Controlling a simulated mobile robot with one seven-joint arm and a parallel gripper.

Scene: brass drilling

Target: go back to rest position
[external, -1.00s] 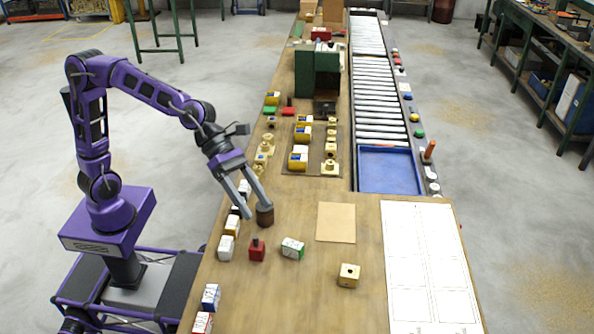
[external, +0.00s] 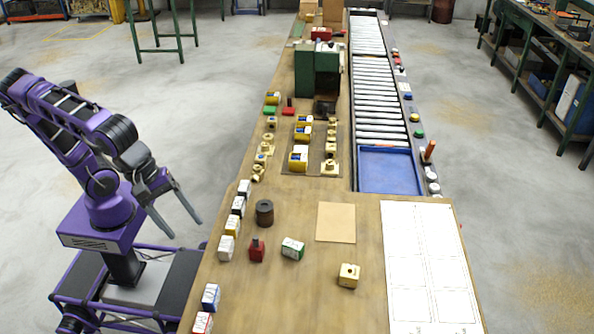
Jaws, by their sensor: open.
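My gripper (external: 180,226) is open and empty. It hangs off the left side of the workbench (external: 325,276), over the floor beside my base, with its fingers pointing down and to the right. My arm is folded back over my base. A dark brown cylinder (external: 264,213) stands upright on the bench, well apart from the gripper to its right.
Several small boxes line the bench's left edge, one of them white (external: 227,247). A red block (external: 257,250), a green-white box (external: 292,248) and a brass block (external: 348,275) lie nearby. A green machine (external: 317,70) and a roller conveyor (external: 375,90) stand farther back.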

